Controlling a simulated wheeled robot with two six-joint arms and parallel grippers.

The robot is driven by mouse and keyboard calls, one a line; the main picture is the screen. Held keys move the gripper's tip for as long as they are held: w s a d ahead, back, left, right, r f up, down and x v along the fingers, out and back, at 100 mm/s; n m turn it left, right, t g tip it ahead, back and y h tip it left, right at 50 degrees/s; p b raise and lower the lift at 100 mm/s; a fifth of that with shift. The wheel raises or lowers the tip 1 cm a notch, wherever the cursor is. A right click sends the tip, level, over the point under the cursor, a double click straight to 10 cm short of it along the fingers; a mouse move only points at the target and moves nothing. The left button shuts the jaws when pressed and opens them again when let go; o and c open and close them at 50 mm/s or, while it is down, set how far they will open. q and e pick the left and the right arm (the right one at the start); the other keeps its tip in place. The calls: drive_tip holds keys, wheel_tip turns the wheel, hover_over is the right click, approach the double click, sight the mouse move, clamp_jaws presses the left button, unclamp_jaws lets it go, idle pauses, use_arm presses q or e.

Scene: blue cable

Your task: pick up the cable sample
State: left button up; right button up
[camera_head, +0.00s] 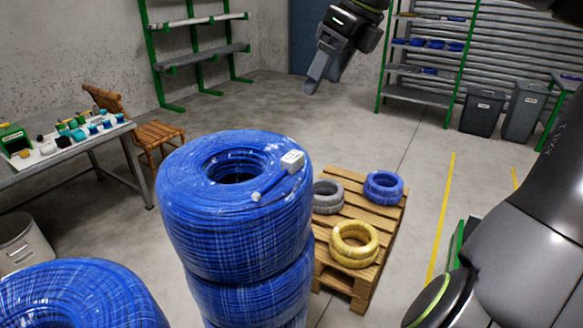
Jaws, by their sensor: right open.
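The cable sample (273,181) is a short blue piece with a white tag or end piece. It lies on top of the tall stack of blue cable coils (235,225), at the right of the top coil's hole. My right gripper (322,78) hangs at the top of the head view, above and beyond the stack in the picture. It is open, apart from the sample, with no object seen between its fingers. My left gripper is out of view.
A wooden pallet (338,274) behind the stack holds grey, blue and yellow coils. Another blue coil (80,296) is at lower left. A cluttered table (88,147) and wooden chair (155,131) stand left. Shelves and bins line the back. Floor beyond the pallet is clear.

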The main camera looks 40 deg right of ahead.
drive_tip(key=p, duration=0.1)
hover_over(293, 155)
drive_tip(key=s, duration=0.2)
drive_tip(key=f, duration=1.1)
drive_tip(key=shift+s+d, duration=0.15)
drive_tip(key=shift+d, duration=0.15)
drive_tip(key=shift+f+p, duration=0.4)
drive_tip(key=shift+f, duration=0.3)
drive_tip(key=shift+p+x, duration=0.3)
drive_tip(key=shift+x, duration=1.8)
drive_tip(key=shift+c, duration=0.4)
drive_tip(key=c, duration=1)
